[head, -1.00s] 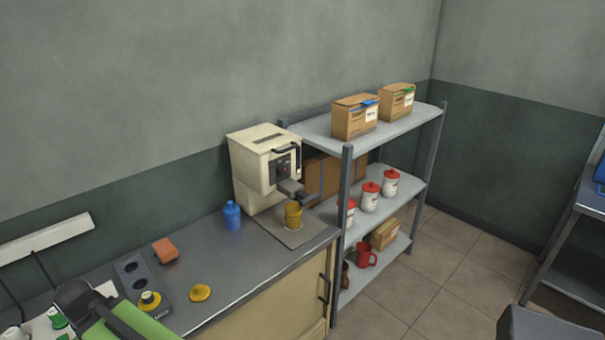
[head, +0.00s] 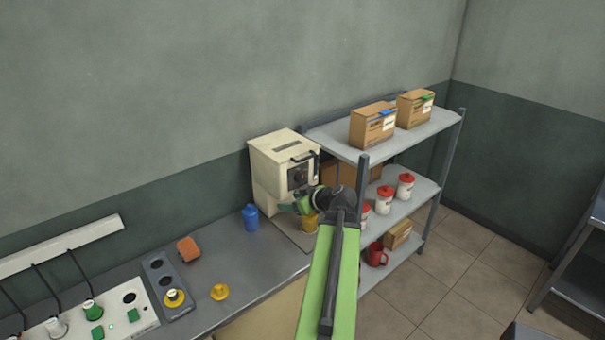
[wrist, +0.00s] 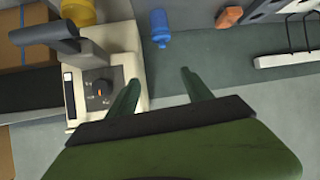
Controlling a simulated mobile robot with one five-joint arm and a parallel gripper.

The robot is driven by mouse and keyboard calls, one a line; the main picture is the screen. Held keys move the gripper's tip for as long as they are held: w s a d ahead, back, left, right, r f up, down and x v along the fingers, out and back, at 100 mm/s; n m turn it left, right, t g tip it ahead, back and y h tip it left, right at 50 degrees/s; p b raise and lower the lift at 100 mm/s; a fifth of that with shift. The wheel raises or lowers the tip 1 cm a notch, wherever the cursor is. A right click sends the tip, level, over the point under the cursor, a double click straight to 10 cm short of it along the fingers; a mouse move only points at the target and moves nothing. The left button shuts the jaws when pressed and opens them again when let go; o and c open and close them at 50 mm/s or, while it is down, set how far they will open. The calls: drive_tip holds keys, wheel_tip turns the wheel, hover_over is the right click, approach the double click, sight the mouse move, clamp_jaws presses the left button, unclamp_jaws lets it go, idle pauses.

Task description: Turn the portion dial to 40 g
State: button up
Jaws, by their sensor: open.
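The cream machine (head: 277,160) stands on the counter against the wall, with a dark front panel carrying the portion dial (head: 298,176). In the wrist view the dial (wrist: 101,90) is a round black knob with an orange mark, beside a white label strip; its numbers are too small to read. My gripper (wrist: 160,77) is open and empty, its two green fingers apart. The dial lies left of both fingers there, and nothing is between them but wall and machine edge. In the head view my gripper (head: 292,206) is just in front of the machine, below the panel.
A yellow cup (head: 309,224) stands under the machine's spout, close to my gripper. A blue bottle (head: 251,218) is left of the machine. A shelf rack (head: 400,138) with boxes and red-lidded jars stands at right. A black lever (wrist: 45,34) juts out near the dial.

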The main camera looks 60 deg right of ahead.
sight(302, 180)
drive_tip(key=s+d+r+m+h, duration=0.1)
drive_tip(key=s+d+r+h, duration=0.35)
drive_tip(key=s+d, duration=0.45)
drive_tip(key=shift+t+y, duration=0.3)
drive_tip(key=shift+y, duration=0.15)
drive_tip(key=b+x, duration=0.2)
drive_tip(key=x, duration=0.3)
drive_tip(key=b+x, duration=0.2)
drive_tip(key=x, duration=0.3)
drive_tip(key=b+x, duration=0.2)
drive_tip(key=x, duration=0.4)
drive_tip(key=shift+w+a+f, duration=0.15)
drive_tip(key=shift+a+f, duration=0.05)
drive_tip(key=shift+f, duration=0.05)
